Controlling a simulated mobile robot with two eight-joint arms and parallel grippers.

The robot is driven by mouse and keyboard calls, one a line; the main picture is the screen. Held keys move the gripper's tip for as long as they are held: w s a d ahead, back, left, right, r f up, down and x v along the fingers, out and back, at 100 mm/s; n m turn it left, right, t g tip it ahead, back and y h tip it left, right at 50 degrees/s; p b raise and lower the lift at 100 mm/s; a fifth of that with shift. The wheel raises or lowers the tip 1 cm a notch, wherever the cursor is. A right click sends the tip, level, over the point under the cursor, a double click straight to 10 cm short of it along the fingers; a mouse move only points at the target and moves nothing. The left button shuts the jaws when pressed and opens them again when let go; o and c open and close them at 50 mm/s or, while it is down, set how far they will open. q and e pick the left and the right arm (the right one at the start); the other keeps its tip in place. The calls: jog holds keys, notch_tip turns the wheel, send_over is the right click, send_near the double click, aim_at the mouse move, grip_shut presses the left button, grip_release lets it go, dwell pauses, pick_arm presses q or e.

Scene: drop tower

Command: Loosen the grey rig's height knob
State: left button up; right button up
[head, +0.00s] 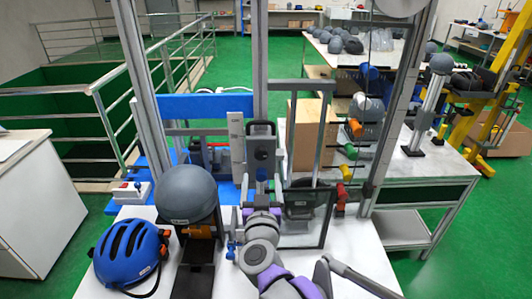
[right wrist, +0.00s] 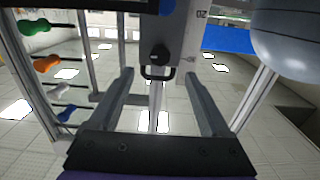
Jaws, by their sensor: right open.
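The grey rig's upright post (head: 260,70) stands behind the white table. Its dark grey carriage (head: 273,132) has a handle at the top and a black round knob (head: 262,154) on its front. A blue knob (head: 262,174) shows just below it. The black knob also shows in the right wrist view (right wrist: 159,54), where the picture is upside down. My right gripper (head: 262,190) is in front of the carriage, low in the head view. Its two fingers (right wrist: 158,75) are spread either side of the knob's line, with nothing between them. My left gripper is out of view.
A grey dome (head: 187,193) on a stand and a blue helmet (head: 130,250) are left of my right arm. A clear panel (head: 305,225) stands close on the right. Coloured-handled tools (head: 354,128) hang right of the rig, near a cardboard box (head: 312,135).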

aim_at(261, 157)
jog(key=w, duration=1)
jog(key=shift+w+r, duration=0.1)
grip_shut()
